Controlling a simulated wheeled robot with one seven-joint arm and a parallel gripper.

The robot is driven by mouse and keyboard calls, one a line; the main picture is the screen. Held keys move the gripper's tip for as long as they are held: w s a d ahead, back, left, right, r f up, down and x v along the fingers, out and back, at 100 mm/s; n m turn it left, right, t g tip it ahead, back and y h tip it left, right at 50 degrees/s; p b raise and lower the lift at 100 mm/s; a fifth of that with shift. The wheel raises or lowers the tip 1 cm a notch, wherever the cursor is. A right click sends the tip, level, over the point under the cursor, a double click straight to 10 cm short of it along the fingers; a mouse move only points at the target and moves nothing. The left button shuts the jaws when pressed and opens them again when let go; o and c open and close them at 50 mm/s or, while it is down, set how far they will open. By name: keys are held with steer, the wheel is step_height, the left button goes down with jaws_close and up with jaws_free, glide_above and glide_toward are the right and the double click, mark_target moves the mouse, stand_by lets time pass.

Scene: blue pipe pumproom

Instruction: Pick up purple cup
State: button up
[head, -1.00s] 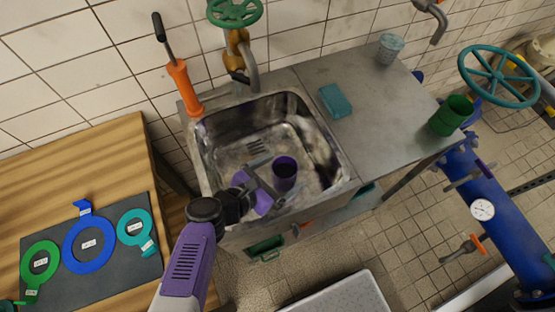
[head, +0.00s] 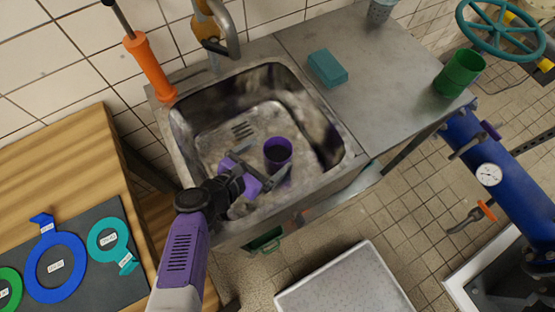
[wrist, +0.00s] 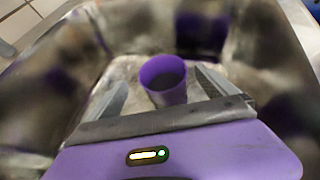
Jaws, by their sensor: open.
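The purple cup (head: 278,152) stands upright in the metal sink basin, its dark open mouth facing up. It also shows in the wrist view (wrist: 163,80), near the middle. My gripper (head: 262,168) is over the front part of the basin, close to the cup on its near side. In the wrist view my gripper (wrist: 160,86) is open, with one finger to the left of the cup and one to the right. The cup appears between or just beyond the fingertips; the exact depth is unclear. Nothing is held.
The sink (head: 182,128) has raised walls around the cup. A teal sponge (head: 328,68) and a green cup (head: 459,73) are on the metal counter (head: 385,105) to the right. An orange-handled tool (head: 150,68) stands at the back left. A wooden table (head: 75,150) is at left.

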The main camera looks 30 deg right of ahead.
mark_target(286, 144)
steer(key=shift+p+x, duration=0.55)
steer(key=shift+x, duration=1.25)
steer(key=x, duration=0.2)
steer(key=p+x, duration=0.1)
steer(key=x, duration=0.1)
steer(key=shift+s+d+f, duration=0.1)
steer(key=shift+s+d, duration=0.1)
steer(key=c, duration=1.5)
